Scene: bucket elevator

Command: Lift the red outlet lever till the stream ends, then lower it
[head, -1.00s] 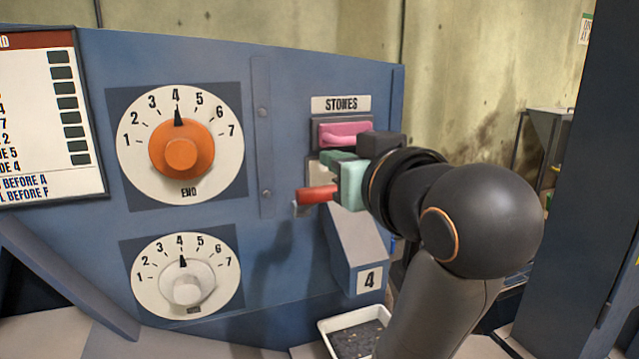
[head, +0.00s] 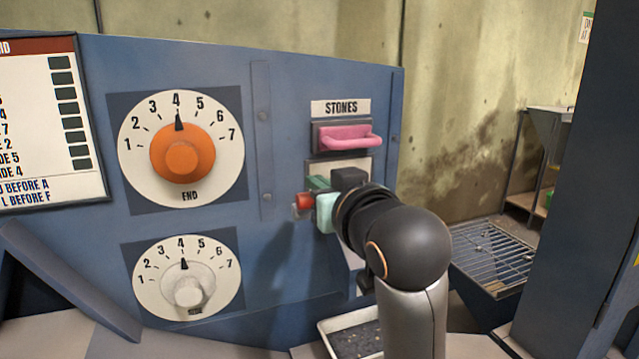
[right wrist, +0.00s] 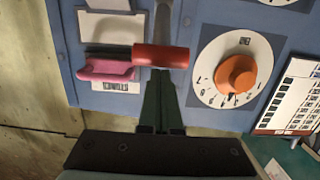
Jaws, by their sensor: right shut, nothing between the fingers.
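The red outlet lever (head: 304,201) shows as a short red end on the blue panel, its right part hidden behind my right gripper (head: 319,193). In the right wrist view, which looks upside down, the red handle (right wrist: 161,56) lies crosswise on a grey arm. The shut, empty dark green fingers (right wrist: 161,92) point at the handle and overlap its edge in the picture; I cannot tell whether they touch it. The outlet chute is mostly hidden behind my right arm, and I cannot see whether a stream runs. My left gripper is not in view.
A pink handle (head: 350,138) under the STONES label (head: 341,108) sits just above my gripper. The orange knob dial (head: 183,152) and white knob dial (head: 188,287) are to the left, both pointing at 4. A white tray (head: 345,321) holding dark stones stands below.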

